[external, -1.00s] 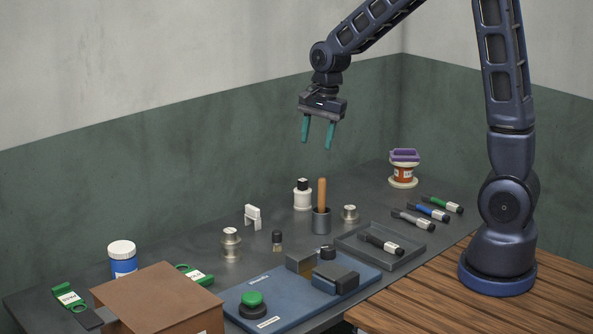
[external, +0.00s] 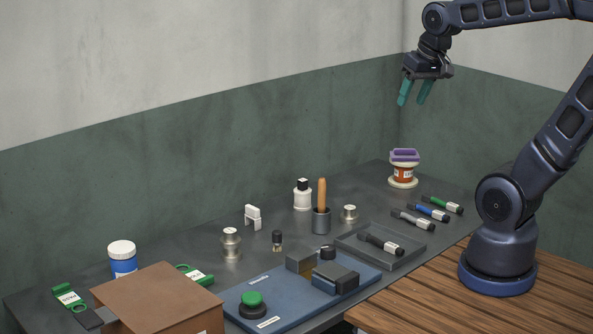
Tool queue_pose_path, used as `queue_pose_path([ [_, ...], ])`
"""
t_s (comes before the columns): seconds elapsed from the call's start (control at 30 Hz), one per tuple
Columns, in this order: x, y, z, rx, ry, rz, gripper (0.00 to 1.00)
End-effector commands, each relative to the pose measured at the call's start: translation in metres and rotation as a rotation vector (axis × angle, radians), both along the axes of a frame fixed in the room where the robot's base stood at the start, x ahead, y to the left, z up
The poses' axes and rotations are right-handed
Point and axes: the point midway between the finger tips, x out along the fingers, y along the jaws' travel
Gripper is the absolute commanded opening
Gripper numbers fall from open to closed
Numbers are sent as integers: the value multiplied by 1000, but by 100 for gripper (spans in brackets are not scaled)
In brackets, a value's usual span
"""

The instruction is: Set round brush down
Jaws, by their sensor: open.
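A wooden handle (external: 322,192), which looks like the round brush's, stands upright in a small dark grey cup (external: 321,221) near the middle of the bench. Its lower end is hidden inside the cup. My gripper (external: 413,96) has teal fingers that are apart with nothing between them. It hangs high above the back right of the bench, well clear of the handle, to its right and above it.
A grey tray (external: 412,256) holds a dark marker-like tool (external: 380,244). Several similar tools lie to its right. A blue board (external: 235,298) with a green button (external: 252,299) and a brown box (external: 155,297) are in front. A red-labelled spool (external: 403,174) stands at the back right.

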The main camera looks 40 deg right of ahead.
Motion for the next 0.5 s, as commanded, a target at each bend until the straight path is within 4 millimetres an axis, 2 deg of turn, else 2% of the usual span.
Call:
queue_pose_path([
  [0.1,-24,-5,3,-52,-31,76,48],
  [0.2,-36,-8,3,-84,-43,123,48],
  [0.5,-45,-10,3,-111,-51,160,48],
])
